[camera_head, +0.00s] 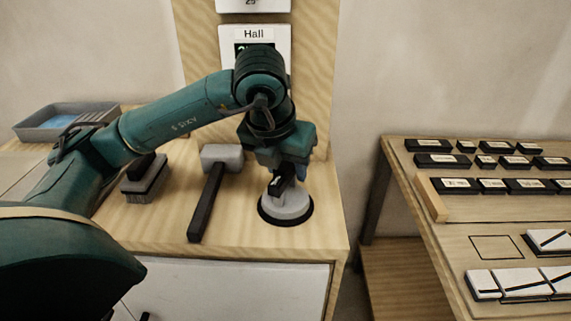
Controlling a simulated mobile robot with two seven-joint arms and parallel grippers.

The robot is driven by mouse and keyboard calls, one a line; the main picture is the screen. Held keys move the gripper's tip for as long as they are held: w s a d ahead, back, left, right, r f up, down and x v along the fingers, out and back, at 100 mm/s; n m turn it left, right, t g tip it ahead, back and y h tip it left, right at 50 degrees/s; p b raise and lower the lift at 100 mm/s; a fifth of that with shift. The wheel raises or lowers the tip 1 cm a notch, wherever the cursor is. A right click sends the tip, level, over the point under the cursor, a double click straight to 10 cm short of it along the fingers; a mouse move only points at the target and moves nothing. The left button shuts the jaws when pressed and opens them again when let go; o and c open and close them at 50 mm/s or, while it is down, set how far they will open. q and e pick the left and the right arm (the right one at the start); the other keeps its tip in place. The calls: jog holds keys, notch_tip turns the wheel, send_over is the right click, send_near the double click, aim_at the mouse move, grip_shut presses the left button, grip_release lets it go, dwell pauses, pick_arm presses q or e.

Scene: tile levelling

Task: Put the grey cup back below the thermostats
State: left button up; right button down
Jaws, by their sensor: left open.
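The grey cup (287,208), a round suction cup with a dark rim, sits flat on the wooden counter (300,239) near its right end. It is below the thermostats: the one labelled Hall (283,36) is partly hidden by my arm, and another (253,5) is cut off by the top edge. My left gripper (281,184) points down right over the cup, with its jaws open at the cup's top. The dark parts there overlap, so I cannot tell whether the fingers touch the cup. My right gripper is not in view.
A rubber mallet (207,198) lies just left of the cup, and a brush (145,181) is farther left. A grey tray (30,134) with blue inside stands at the back left. A separate table (461,214) at right holds black and white tiles; a gap separates it from the counter.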

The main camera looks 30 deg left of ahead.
pick_arm(q)
jog(key=shift+r, duration=0.45)
jog(key=p+v, duration=0.2)
jog(key=v, duration=0.9)
jog(key=shift+s+r+p, duration=0.2)
jog(key=shift+s+p, duration=0.05)
jog(key=shift+p, duration=0.05)
